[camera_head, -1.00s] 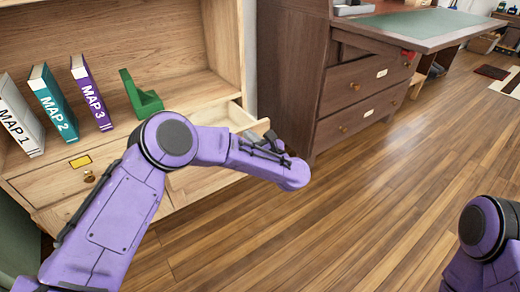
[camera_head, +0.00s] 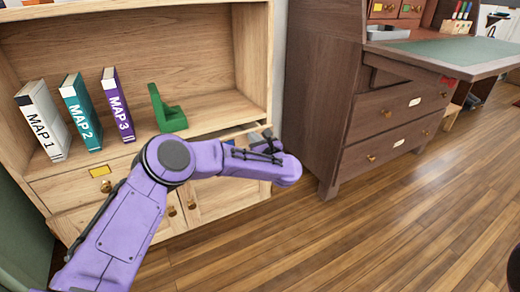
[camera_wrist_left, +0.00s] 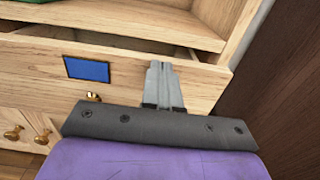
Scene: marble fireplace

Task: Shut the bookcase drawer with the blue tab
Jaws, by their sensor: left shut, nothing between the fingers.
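The bookcase drawer with the blue tab (camera_wrist_left: 87,69) stands slightly open. In the left wrist view a dark gap shows behind the top edge of its front, and its brass knob (camera_wrist_left: 93,97) is partly hidden by my gripper. In the head view only the drawer's top edge (camera_head: 232,132) shows above my left forearm. My left gripper (camera_head: 270,137) is shut and empty. Its fingers (camera_wrist_left: 160,72) point at the right part of the drawer front; I cannot tell whether they touch it. My right gripper is out of view.
The wooden bookcase (camera_head: 253,60) holds three map books (camera_head: 80,112) and a green bookend (camera_head: 168,112). A yellow-tab drawer (camera_head: 100,171) is at its left. A dark desk (camera_head: 325,100) stands close on the right. Wooden floor (camera_head: 330,240) in front is clear.

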